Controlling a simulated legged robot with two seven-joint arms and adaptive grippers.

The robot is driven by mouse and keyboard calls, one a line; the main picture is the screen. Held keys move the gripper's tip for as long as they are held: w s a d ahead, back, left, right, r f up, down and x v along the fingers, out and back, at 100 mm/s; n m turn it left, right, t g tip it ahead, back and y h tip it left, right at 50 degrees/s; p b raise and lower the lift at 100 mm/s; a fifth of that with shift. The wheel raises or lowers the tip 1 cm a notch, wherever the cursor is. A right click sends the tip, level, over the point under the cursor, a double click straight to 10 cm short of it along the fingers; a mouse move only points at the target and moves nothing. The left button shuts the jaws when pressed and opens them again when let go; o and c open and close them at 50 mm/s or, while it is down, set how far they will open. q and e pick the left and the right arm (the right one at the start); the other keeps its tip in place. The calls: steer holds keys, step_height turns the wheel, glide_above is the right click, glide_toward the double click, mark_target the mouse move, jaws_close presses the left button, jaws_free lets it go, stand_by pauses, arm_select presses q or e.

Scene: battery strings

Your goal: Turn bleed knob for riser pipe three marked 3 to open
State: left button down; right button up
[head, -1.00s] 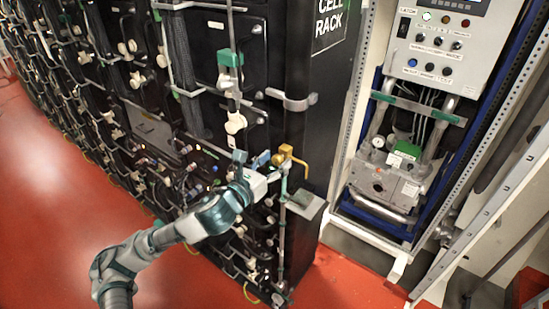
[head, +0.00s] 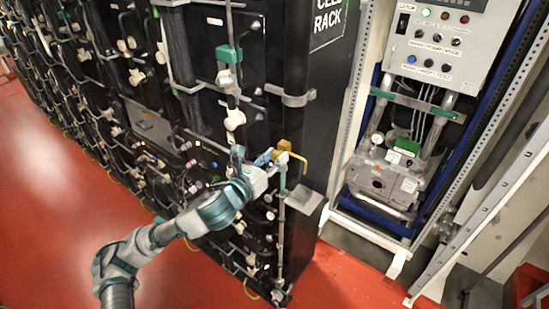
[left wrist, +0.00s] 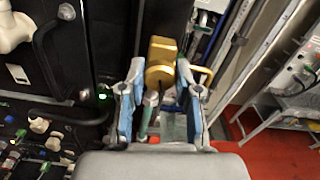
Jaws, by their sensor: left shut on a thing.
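A brass knob (head: 284,146) sits at the front corner of the black cell rack, with a curved brass spout (head: 304,162) on its right. In the left wrist view the brass knob (left wrist: 161,62) stands between the two blue-padded fingers. My left gripper (head: 272,158) is shut on the knob; its fingers partly cover it in the head view. A thin vertical riser pipe (head: 281,225) runs down below the knob. No number mark can be read there. My right gripper is not in view.
The black rack face (head: 205,65) holds many cream valves and pipes to the left. A small grey drip tray (head: 305,200) juts out beneath the spout. A control cabinet (head: 440,45) stands to the right. Red floor (head: 60,220) is open on the left.

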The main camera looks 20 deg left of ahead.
arm_select(q)
steer(key=n, duration=0.7)
steer(key=shift+n, duration=0.4)
steer(key=n, duration=1.2)
steer(key=shift+f+n, duration=0.15)
steer(key=shift+n, duration=0.15)
steer(key=shift+f+n, duration=0.15)
steer(key=shift+n, duration=2.65)
steer(key=shift+f+n, duration=0.15)
steer(key=shift+n, duration=2.65)
